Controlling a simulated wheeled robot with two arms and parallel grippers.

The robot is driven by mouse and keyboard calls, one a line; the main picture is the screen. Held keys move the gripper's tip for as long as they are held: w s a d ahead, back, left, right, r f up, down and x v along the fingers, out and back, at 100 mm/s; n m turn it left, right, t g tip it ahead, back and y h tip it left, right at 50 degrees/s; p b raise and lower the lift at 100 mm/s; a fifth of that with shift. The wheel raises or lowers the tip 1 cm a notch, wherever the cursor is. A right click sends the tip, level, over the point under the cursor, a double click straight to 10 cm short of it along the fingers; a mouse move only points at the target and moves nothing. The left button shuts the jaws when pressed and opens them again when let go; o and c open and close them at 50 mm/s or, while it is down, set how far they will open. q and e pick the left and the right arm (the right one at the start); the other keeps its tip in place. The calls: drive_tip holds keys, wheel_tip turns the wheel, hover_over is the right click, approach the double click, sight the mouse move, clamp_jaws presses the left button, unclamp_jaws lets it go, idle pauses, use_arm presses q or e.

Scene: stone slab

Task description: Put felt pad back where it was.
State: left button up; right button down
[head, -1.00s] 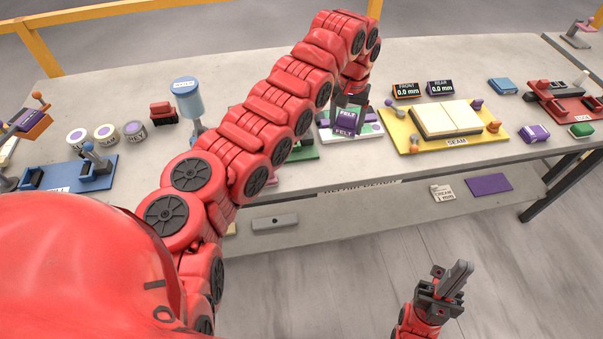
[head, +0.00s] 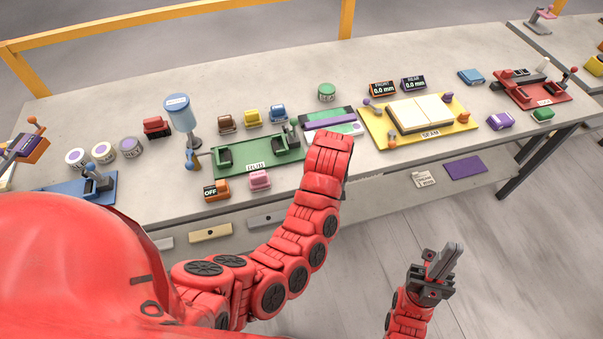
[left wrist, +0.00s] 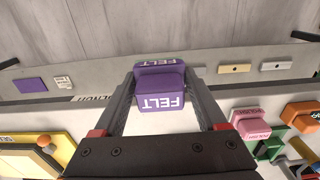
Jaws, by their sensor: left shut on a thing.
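The felt pad (left wrist: 160,90) is a purple block with white FELT lettering, shown upside down in the left wrist view. My left gripper (left wrist: 161,88) is shut on it, a finger at each side. In the head view my left arm (head: 322,190) hides both the gripper and the pad. In the left wrist view they appear in front of the bench's front edge and lower shelf. My right gripper (head: 445,262) is empty and looks shut, in front of the bench over the floor.
A tray with green, white and purple strips (head: 330,120) lies behind my left arm. A flat purple sheet (head: 466,169) and a card (head: 424,180) lie on the lower shelf.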

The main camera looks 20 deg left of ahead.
use_arm(q)
drive_tip(key=w+a, duration=0.2)
drive_tip(key=a, duration=0.1)
drive_tip(key=w+a, duration=0.3)
drive_tip(key=w+a+p, duration=0.1)
drive_tip(key=w+a, duration=0.1)
drive_tip(key=a, duration=0.1)
drive_tip(key=shift+w+a+f, duration=0.1)
drive_tip(key=shift+w+f, duration=0.25)
drive_tip(key=shift+f, duration=0.05)
drive_tip(key=shift+w+a+f+p, duration=0.15)
drive_tip(key=shift+w+a+p, duration=0.15)
drive_tip(key=shift+w+a, duration=0.25)
drive_tip(key=shift+w+a+f, duration=0.1)
drive_tip(key=shift+a, duration=0.15)
drive_tip(key=shift+f+p, duration=0.3)
drive_tip(key=shift+f, duration=0.55)
drive_tip(key=shift+f+b, duration=0.55)
drive_tip(key=shift+f, duration=0.4)
